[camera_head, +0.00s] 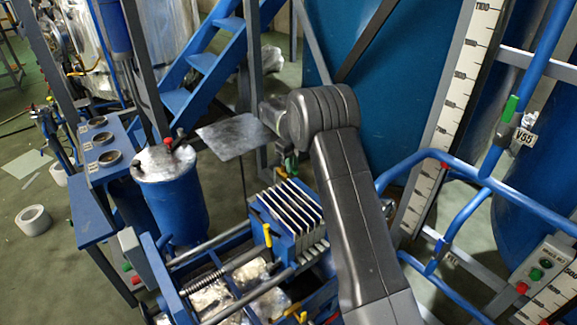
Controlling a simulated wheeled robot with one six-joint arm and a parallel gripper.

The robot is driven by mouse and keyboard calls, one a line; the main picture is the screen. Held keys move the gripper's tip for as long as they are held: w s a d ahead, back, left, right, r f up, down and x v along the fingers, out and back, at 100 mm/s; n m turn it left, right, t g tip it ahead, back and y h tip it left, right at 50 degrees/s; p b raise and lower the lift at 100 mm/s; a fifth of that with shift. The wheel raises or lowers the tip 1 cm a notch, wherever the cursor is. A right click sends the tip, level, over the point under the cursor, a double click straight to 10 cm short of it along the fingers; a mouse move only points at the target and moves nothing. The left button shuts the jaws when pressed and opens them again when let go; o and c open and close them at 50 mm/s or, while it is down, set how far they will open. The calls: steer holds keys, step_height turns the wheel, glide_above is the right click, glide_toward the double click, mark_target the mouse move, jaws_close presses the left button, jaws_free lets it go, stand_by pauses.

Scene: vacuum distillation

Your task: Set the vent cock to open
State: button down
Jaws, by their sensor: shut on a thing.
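My arm rises from the bottom right, and its dark wrist bends over near the middle of the picture. My gripper (286,160) is below the wrist, small and partly hidden by my own arm. Another green-handled valve (510,108), tagged V55, is on the blue pipes at the right, apart from my gripper.
A blue drum (175,205) with a grey lid and red knob stands left of the filter press (287,215). A flat grey plate (233,137) is beside my wrist. Blue pipe rails (470,165) and a tall scale (460,95) stand right. Blue stairs (205,60) are behind.

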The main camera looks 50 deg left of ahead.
steer(key=shift+r, duration=0.1)
stand_by(0.3)
steer(key=c, duration=1.4)
jaws_free()
steer(key=shift+o, duration=0.2)
step_height(320, 180, up, 14)
steer(key=b, duration=0.1)
step_height(320, 180, down, 14)
steer(key=shift+f+p, duration=0.1)
steer(key=shift+p, duration=0.4)
